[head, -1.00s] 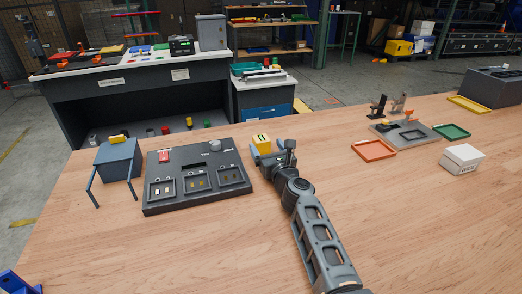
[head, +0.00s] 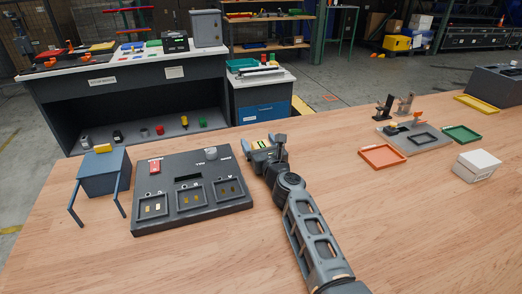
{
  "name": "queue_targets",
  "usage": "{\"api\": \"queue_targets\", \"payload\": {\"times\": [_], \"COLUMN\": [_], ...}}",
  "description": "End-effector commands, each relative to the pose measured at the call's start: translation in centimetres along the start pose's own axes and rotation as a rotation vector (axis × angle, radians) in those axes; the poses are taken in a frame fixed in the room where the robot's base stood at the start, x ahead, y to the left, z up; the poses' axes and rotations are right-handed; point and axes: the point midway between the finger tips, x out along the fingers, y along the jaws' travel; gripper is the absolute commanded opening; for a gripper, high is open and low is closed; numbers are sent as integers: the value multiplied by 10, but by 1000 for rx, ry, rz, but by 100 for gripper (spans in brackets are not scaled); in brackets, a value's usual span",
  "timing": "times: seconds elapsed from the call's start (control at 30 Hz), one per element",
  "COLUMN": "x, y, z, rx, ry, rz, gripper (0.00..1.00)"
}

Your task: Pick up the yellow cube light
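The yellow cube light (head: 261,145) shows only as a small yellow patch at my gripper, by the far edge of the wooden table; the gripper hides most of it. My gripper (head: 261,148) is at the cube, to the right of the dark grey panel. The fingers are small and partly hidden, so I cannot tell whether they are closed on the cube or only around it.
The dark panel (head: 188,207) with a red switch and several framed recesses lies left of my arm. A blue-grey box on legs (head: 101,174) carries a yellow block. An orange tray (head: 383,157) and white box (head: 477,166) stand right. The front table is clear.

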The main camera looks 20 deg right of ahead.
Motion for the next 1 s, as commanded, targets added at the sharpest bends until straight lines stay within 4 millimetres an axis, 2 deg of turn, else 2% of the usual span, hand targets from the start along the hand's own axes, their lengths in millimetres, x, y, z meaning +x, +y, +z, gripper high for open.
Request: {"api": "queue_targets", "payload": {"times": [0.07,0.67,1.0], "x": [0,0,1], "y": [0,0,-1], "z": [0,0,4], "rx": [0,1,1], "ry": [0,-1,-2], "rz": [0,0,0], "gripper": [75,18,18]}}
